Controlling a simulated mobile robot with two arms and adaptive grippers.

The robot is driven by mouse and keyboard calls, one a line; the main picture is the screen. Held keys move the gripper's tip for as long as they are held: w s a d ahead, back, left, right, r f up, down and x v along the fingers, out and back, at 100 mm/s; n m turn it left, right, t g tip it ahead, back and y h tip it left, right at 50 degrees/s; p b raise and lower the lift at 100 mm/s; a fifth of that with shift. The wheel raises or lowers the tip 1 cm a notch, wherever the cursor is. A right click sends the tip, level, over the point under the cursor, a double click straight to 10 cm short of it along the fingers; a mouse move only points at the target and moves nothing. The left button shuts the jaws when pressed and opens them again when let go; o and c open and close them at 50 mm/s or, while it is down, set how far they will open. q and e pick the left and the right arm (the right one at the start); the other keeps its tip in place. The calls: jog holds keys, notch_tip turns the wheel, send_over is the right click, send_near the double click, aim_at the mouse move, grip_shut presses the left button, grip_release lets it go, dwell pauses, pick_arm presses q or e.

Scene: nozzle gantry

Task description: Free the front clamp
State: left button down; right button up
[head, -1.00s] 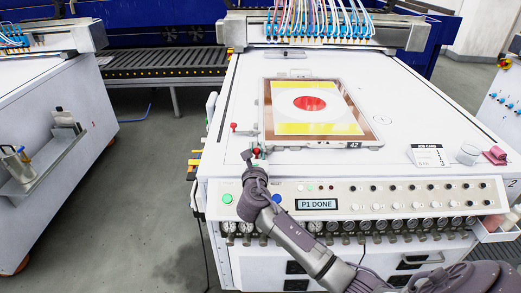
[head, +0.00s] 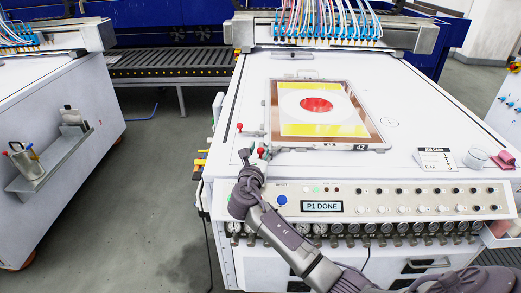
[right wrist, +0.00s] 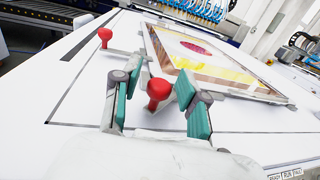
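The front clamp's red knob (head: 261,150) stands at the near left corner of the framed screen (head: 375,138). In the right wrist view this knob (right wrist: 157,90) lies between the two teal-padded fingers, with a gap visible on both sides. My right gripper (head: 254,157) is open around it, low over the white table top, and reaches in from the front edge. A second clamp with a red knob (head: 239,127) is farther back on the left side; it also shows in the right wrist view (right wrist: 104,36). My left gripper is out of view.
A job card (head: 434,158), a clear cup (head: 475,158) and a pink block (head: 502,160) stand at the right. The table left of the screen is mostly clear.

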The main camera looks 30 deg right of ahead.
jog(key=shift+s, duration=0.1)
jog(key=v, duration=1.2)
